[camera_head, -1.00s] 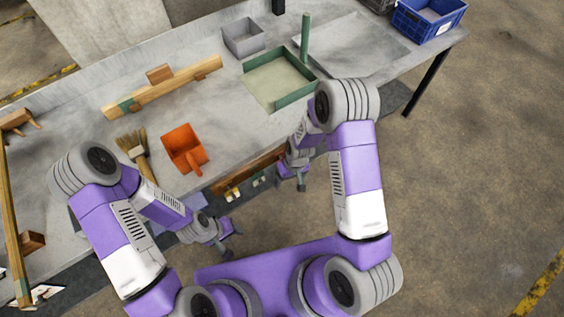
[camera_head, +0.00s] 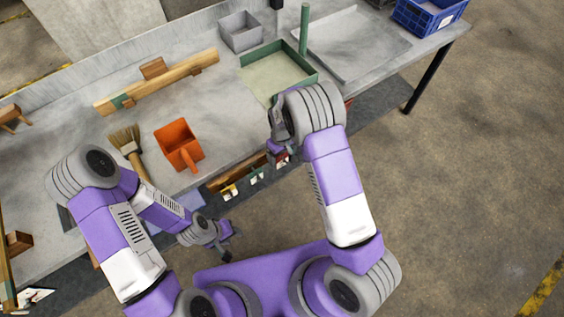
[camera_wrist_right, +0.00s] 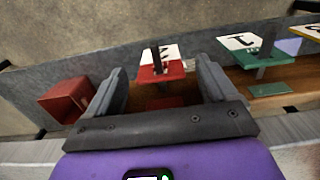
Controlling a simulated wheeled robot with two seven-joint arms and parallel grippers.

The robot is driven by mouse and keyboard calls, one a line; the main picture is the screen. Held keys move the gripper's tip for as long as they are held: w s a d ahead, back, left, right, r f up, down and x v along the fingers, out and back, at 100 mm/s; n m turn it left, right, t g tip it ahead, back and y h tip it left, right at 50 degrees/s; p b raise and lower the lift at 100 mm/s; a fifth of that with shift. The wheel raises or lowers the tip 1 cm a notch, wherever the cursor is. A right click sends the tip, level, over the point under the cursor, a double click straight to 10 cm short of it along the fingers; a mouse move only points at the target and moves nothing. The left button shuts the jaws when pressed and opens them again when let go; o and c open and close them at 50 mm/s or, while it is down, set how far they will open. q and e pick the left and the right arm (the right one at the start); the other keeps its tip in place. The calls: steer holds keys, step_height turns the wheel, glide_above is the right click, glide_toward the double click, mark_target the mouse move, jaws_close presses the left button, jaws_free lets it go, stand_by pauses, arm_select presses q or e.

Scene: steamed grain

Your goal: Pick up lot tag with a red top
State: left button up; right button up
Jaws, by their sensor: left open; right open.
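The lot tag with a red top (camera_wrist_right: 161,72) is a white card with a black mark and a red band. It hangs at the wooden rack (camera_wrist_right: 205,95) on the table's front side and lies between the spread fingers of my right gripper (camera_wrist_right: 160,66), with gaps on both sides. In the head view the red tag (camera_head: 283,158) is partly hidden by my right gripper (camera_head: 279,153). A green tag (camera_wrist_right: 256,50) and a yellow tag (camera_wrist_right: 312,33) hang to its right. My left gripper (camera_head: 229,245) is open and empty, away from the rack.
A red bin (camera_wrist_right: 65,102) is left of the rack in the wrist view. On the table are an orange scoop (camera_head: 178,145), a brush (camera_head: 127,139), a green-rimmed tray (camera_head: 292,93), a grey bin (camera_head: 240,34) and a wooden beam (camera_head: 170,78).

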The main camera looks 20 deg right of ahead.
steer(key=c, duration=1.1)
steer(key=shift+r, duration=0.2)
